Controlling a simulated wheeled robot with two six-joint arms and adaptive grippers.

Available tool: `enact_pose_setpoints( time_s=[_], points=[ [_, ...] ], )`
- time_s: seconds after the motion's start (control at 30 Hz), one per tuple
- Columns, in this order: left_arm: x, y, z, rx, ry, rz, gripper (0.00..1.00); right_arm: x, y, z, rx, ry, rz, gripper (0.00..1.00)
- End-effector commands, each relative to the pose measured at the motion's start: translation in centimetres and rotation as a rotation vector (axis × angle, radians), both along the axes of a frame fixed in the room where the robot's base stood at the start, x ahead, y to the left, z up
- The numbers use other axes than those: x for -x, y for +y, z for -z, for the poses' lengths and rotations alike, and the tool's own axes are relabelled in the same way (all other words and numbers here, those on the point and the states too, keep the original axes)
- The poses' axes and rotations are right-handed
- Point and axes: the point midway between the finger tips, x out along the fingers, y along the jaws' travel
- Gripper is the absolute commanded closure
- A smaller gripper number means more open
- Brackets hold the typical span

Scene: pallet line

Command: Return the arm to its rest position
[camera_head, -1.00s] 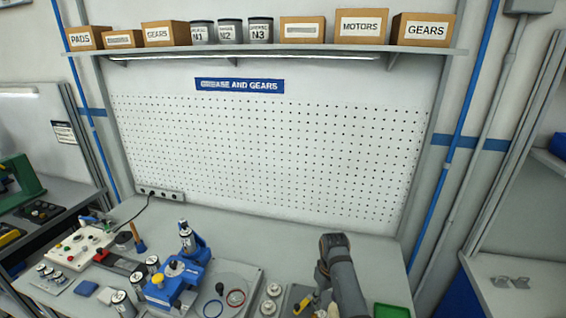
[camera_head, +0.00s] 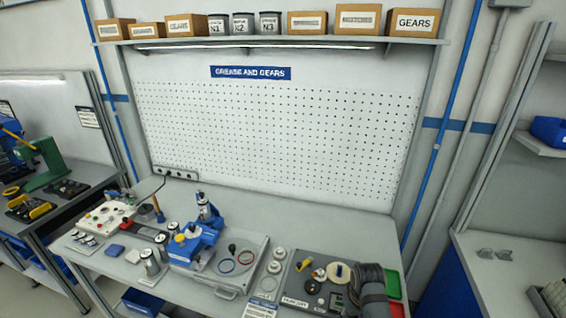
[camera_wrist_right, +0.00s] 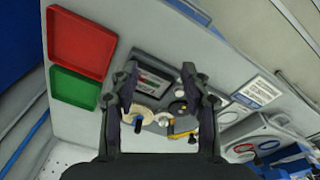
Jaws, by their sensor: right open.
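My right arm (camera_head: 370,287) is at the lower right of the head view, over the right end of the bench. Its gripper is not clearly made out there. In the right wrist view my right gripper (camera_wrist_right: 157,90) has its two dark fingers wide apart, with nothing between them. Beyond the fingers lies a dark board (camera_wrist_right: 150,62) with a cream disc (camera_wrist_right: 138,113) and a yellow-handled tool (camera_wrist_right: 182,134). The same board (camera_head: 297,283) shows beside my arm in the head view. My left arm and gripper are not in view.
A red tray (camera_head: 390,283) and a green tray (camera_head: 396,309) lie close to the right of my arm. A blue fixture (camera_head: 195,246) stands on the bench at the left. Bare bench (camera_head: 330,235) lies behind the board. A shelf (camera_head: 290,41) with boxes runs above.

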Motion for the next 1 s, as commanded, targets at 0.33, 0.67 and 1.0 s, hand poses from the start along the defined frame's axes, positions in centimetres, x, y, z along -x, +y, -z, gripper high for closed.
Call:
enact_pose_setpoints(
  time_s=[0.33, 0.67, 1.0],
  points=[
    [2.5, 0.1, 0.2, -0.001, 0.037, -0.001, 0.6, 9.3, -3.6, -0.9, 0.033, -0.111, 0.095, 0.53],
    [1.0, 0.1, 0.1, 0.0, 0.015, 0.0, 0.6, 16.0, -4.2, -4.7, 0.033, -0.198, 0.116, 0.53],
    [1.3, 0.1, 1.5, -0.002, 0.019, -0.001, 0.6, 16.9, -4.4, -0.4, 0.027, -0.206, 0.123, 0.53]
  ],
)
